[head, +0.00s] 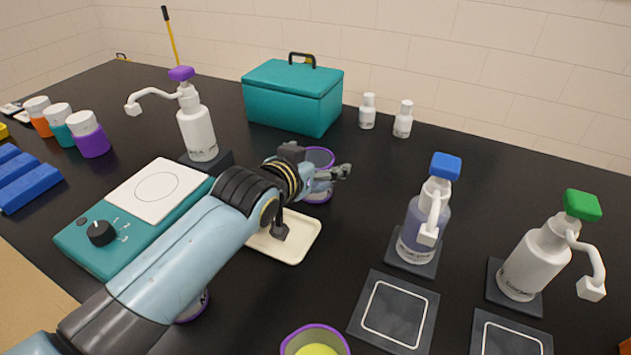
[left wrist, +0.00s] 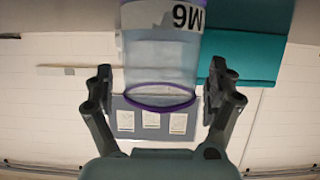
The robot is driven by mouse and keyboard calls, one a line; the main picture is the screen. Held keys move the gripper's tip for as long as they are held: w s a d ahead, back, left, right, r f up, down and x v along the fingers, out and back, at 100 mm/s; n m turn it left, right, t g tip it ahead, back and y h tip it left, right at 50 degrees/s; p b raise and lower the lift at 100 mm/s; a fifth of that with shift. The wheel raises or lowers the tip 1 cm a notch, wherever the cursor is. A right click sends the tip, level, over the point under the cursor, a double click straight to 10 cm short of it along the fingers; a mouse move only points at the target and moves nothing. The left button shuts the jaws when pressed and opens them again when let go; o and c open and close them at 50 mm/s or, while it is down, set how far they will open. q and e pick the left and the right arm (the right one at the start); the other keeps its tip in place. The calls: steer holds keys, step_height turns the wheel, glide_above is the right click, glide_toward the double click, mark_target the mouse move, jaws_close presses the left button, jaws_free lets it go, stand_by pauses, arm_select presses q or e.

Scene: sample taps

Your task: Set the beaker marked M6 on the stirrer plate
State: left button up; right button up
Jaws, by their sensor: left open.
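The beaker marked M6 (left wrist: 160,60) is clear with a purple rim and shows between my left fingers in the left wrist view, its label upside down. In the head view this beaker (head: 318,158) stands behind my left gripper (head: 325,180), partly hidden by it. My left gripper (left wrist: 160,90) is open, with a finger on each side of the beaker and gaps visible. The stirrer plate (head: 158,190) has a teal body, a white square top with a circle, and a black knob. Its top is bare. My right gripper is not in view.
A cream tray (head: 300,240) lies under my left wrist. A beaker with yellow contents (head: 315,342) stands at the front; another (head: 192,308) is mostly hidden by my arm. A purple-topped pump bottle (head: 197,130) stands behind the stirrer. A teal box (head: 290,100) is farther back.

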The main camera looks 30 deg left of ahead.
arm_select(q)
steer(key=shift+s, duration=0.1)
steer(key=c, duration=1.7)
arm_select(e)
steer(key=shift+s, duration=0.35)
arm_select(q)
steer(key=shift+r, duration=0.15)
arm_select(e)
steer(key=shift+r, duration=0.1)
